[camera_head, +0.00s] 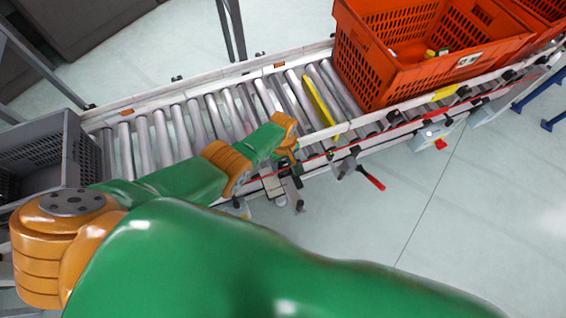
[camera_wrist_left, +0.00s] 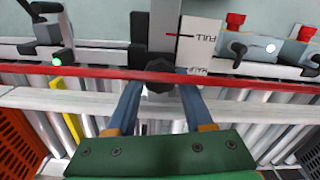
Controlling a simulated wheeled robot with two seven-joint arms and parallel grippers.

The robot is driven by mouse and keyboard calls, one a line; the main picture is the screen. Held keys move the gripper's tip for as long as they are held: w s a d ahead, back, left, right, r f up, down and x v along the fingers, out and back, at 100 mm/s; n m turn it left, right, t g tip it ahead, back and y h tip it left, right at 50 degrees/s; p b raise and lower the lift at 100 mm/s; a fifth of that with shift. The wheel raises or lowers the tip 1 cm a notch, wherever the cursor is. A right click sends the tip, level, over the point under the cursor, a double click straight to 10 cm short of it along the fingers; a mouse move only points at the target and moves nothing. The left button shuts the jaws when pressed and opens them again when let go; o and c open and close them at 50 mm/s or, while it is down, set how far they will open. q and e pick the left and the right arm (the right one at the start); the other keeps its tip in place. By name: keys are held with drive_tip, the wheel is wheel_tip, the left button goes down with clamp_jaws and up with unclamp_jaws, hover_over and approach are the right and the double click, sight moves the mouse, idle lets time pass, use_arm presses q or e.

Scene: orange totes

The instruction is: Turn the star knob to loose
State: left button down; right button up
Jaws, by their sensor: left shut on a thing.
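The black star knob (camera_wrist_left: 158,77) shows in the left wrist view, at the lower end of a grey upright bar (camera_wrist_left: 165,30) on the conveyor's side rail. In the head view my left gripper (camera_head: 288,167) is at the near rail, and the knob is too small and covered to make out. My right gripper is in neither view.
The roller conveyor (camera_head: 180,128) runs across, with an orange tote (camera_head: 385,75) on it at right and a grey crate (camera_head: 35,150) at its left end. A red-handled lever (camera_head: 371,180) sticks out right of my left gripper. A red strip (camera_wrist_left: 60,71) runs along the rail.

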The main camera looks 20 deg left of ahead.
sight(282, 166)
use_arm(q)
drive_tip(key=shift+c, duration=1.4)
unclamp_jaws()
drive_tip(key=shift+w+a, duration=0.1)
drive_tip(key=shift+r, duration=0.1)
wheel_tip(282, 166, up, 7)
drive_tip(key=p, duration=0.6)
drive_tip(key=shift+r, duration=0.1)
